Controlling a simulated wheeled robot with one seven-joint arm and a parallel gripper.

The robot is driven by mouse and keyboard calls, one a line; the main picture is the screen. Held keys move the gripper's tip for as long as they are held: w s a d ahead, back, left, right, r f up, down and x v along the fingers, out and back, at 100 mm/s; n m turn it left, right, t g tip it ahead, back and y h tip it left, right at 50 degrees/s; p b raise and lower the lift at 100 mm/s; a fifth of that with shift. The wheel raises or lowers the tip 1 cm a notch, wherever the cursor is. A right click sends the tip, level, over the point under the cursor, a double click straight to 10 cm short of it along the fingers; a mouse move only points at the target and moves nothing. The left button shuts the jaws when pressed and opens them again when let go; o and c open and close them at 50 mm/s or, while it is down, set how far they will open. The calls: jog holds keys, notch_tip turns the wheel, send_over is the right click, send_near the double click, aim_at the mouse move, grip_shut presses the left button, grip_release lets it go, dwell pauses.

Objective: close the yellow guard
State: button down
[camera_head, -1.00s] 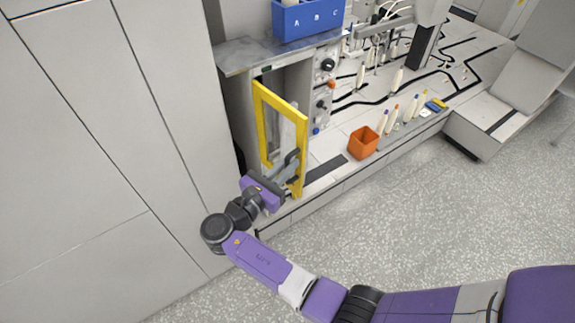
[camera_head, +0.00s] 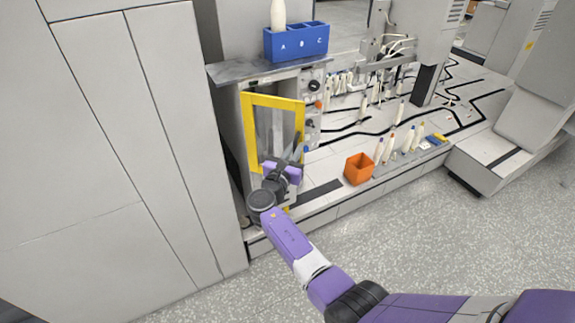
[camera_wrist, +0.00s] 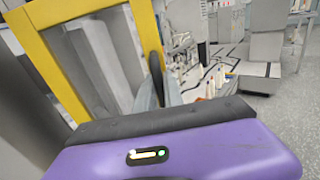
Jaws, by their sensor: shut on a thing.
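The yellow guard (camera_head: 272,101) is an upright frame with a clear pane, on the front of the grey cabinet under the metal shelf. It faces the head camera nearly flat, its top bar sloping a little. Whether a gap is left along its right edge I cannot tell. My gripper (camera_head: 296,153) is at the lower right side of the guard, shut on its handle; the wrist hides part of the lower frame. In the wrist view the guard (camera_wrist: 147,35) fills the upper left, and a dark upright handle (camera_wrist: 155,72) stands between my fingers.
A blue bin (camera_head: 296,43) with a pale bobbin stands on the metal shelf (camera_head: 235,72) above. A control panel with knobs (camera_head: 314,87) is right of the guard. An orange box (camera_head: 359,169) and several bobbins (camera_head: 390,147) stand on the ledge further right. The floor in front is clear.

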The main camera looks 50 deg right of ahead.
jog(key=w+d+n+t+y+b, duration=0.3)
jog(key=w+d, duration=0.5)
jog(key=d, duration=0.5)
jog(key=n+t+b, duration=0.1)
jog(key=t+b, duration=0.1)
jog(key=b, duration=0.1)
jog(key=shift+w+t+y+b, duration=0.15)
jog(key=shift+t+y+b, duration=0.15)
jog(key=shift+t+b, duration=0.1)
jog(key=shift+d+r, duration=0.1)
jog(key=shift+d, duration=0.05)
jog(key=c, duration=1.5)
grip_release()
jog(key=shift+w, duration=0.1)
jog(key=shift+o, duration=0.2)
jog(key=shift+w+a+n, duration=0.2)
jog(key=shift+a+n, duration=0.1)
jog(key=shift+a, duration=0.1)
